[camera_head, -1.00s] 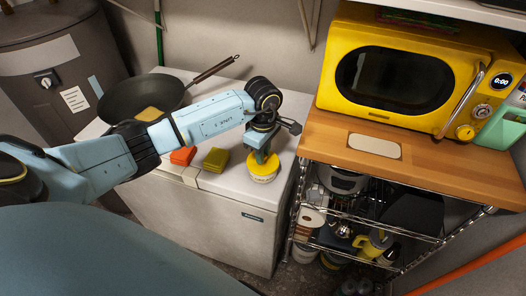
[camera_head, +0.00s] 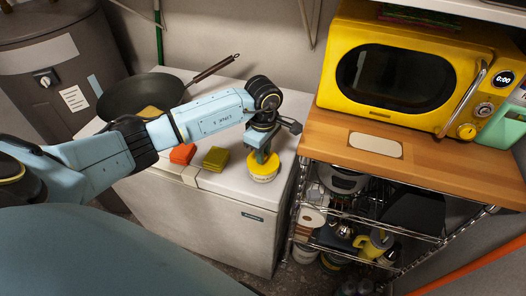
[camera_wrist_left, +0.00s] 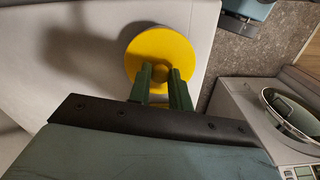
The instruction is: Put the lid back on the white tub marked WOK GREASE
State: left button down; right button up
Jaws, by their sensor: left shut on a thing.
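The white tub (camera_head: 263,178) stands upright on the right front part of the white chest top, with the yellow lid (camera_head: 262,168) over its mouth. I cannot tell whether the lid is fully seated. My left gripper (camera_head: 261,156) comes down from above and is shut on the lid's small knob. In the left wrist view the round yellow lid (camera_wrist_left: 150,47) shows from above. The green fingers of the left gripper (camera_wrist_left: 162,74) are around its knob, and the tub is hidden beneath the lid. My right gripper is not in view.
A dark pan (camera_head: 128,96) lies at the back left of the white chest (camera_head: 215,212). An orange block (camera_head: 182,154) and an olive block (camera_head: 216,158) lie left of the tub. A wooden counter (camera_head: 420,160) with a yellow microwave (camera_head: 400,75) stands to the right.

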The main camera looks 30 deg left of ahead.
pick_arm(q)
jog(key=c, duration=0.7)
grip_release()
jog(key=shift+r+p, duration=2.25)
jog(key=shift+r, duration=1.3)
grip_shut()
